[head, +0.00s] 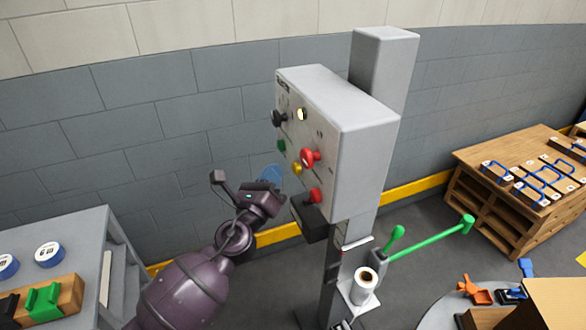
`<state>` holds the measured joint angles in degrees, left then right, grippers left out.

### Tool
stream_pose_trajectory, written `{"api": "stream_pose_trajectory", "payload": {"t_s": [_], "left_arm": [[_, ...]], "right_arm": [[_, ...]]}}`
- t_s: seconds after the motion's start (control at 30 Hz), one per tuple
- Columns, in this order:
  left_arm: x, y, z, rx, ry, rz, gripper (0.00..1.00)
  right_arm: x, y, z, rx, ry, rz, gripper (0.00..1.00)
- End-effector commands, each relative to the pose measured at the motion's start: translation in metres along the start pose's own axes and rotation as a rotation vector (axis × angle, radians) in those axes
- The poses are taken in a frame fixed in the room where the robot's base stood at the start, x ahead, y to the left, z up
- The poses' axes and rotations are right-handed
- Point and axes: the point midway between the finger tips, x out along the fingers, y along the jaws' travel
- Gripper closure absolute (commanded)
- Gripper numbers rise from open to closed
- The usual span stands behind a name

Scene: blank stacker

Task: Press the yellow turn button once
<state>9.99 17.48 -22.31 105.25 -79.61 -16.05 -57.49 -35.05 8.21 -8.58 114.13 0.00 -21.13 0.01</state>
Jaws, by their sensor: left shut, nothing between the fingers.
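A small yellow button (297,168) sits low on the front face of a grey control box (362,160), between a green button and a red knob. My left gripper (270,173) is just left of the box's front face, at about the height of the yellow button. It is shut and empty. Its tip appears apart from the yellow button, though the exact gap is hard to tell. My right gripper is not in view.
The box also carries a black knob (279,119), a pale round button (302,114), a green button (282,146), a red mushroom knob (310,158) and a lower red knob (314,195). Green-handled levers (430,238) stick out to the right below it.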

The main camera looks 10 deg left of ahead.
Motion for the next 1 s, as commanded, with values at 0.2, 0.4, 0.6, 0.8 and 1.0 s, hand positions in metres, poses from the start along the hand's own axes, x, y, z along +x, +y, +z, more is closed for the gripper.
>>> {"api": "stream_pose_trajectory", "payload": {"t_s": [0.2, 0.4, 0.6, 0.8, 1.0], "left_arm": [[-0.013, 0.009, 0.009, 0.001, 0.001, 0.0, 1.0], [-0.024, 0.018, 0.017, 0.002, 0.001, 0.001, 1.0], [-0.03, 0.021, 0.022, 0.0, 0.0, 0.0, 1.0], [-0.029, 0.021, 0.022, 0.0, 0.0, -0.001, 1.0], [-0.029, 0.021, 0.022, 0.0, 0.0, 0.0, 1.0]], "right_arm": [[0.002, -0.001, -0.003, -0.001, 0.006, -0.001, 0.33], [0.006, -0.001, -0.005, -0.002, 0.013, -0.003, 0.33], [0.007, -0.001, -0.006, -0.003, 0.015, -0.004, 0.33], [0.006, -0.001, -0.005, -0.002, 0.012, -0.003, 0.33], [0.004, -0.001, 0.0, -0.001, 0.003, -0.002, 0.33]]}}
